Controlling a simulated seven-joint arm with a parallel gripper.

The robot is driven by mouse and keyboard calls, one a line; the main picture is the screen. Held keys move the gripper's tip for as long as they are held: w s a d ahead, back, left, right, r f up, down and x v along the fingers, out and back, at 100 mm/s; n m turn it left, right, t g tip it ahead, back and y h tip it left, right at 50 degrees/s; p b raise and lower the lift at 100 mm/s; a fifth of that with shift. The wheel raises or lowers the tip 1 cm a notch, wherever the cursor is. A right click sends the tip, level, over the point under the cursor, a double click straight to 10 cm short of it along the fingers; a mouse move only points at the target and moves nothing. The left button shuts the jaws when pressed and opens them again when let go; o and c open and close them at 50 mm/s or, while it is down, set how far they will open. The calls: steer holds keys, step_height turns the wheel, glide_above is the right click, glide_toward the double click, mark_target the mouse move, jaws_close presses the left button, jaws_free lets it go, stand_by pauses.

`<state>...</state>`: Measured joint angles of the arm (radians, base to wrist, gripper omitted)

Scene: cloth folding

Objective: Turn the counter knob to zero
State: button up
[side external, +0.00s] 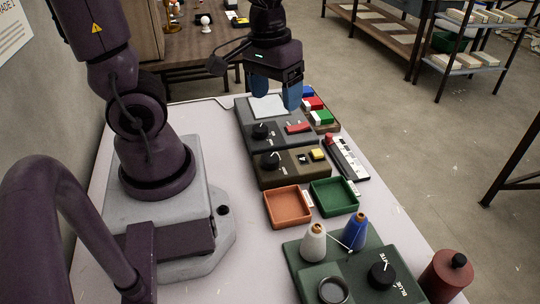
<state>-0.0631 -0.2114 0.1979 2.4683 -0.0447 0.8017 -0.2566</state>
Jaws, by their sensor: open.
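My gripper (275,98) points down with its two blue fingers apart and nothing visible between them. It is over the far end of the table, above or near a pale square plate (267,107) on a dark device. How high it is I cannot tell. A black knob (261,130) with a white mark is on that dark device, nearer the camera than the fingers. A second black knob (270,160) is on the brown box in front. A larger black knob (382,275) is on the green unit at the near right. Which one is the counter knob I cannot tell.
An orange tray (289,222) and a green tray (334,211) look empty. White (314,244) and blue (355,231) thread cones stand on the green unit. A dark red bottle (446,278) stands at the near right. Coloured blocks (318,112) lie right of the device.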

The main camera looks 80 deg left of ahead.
mark_target(270, 157)
steer(key=a+f+n, duration=0.2)
steer(key=f+n, duration=0.2)
steer(key=f, duration=0.3)
steer(key=a+f+n, duration=0.2)
steer(key=f+n, duration=0.3)
steer(key=f, duration=0.2)
steer(key=a+f+n+g, duration=0.1)
steer(key=a+f+n, duration=0.1)
steer(key=f+n, duration=0.3)
steer(key=shift+w+a+f+y, duration=0.15)
steer(key=shift+w+f, duration=0.05)
steer(key=shift+f, duration=0.3)
steer(key=shift+w+a+f+y, duration=0.1)
steer(key=shift+w+f+y, duration=0.05)
steer(key=shift+f, duration=0.3)
steer(key=c, duration=0.9)
steer(key=shift+c, duration=0.2)
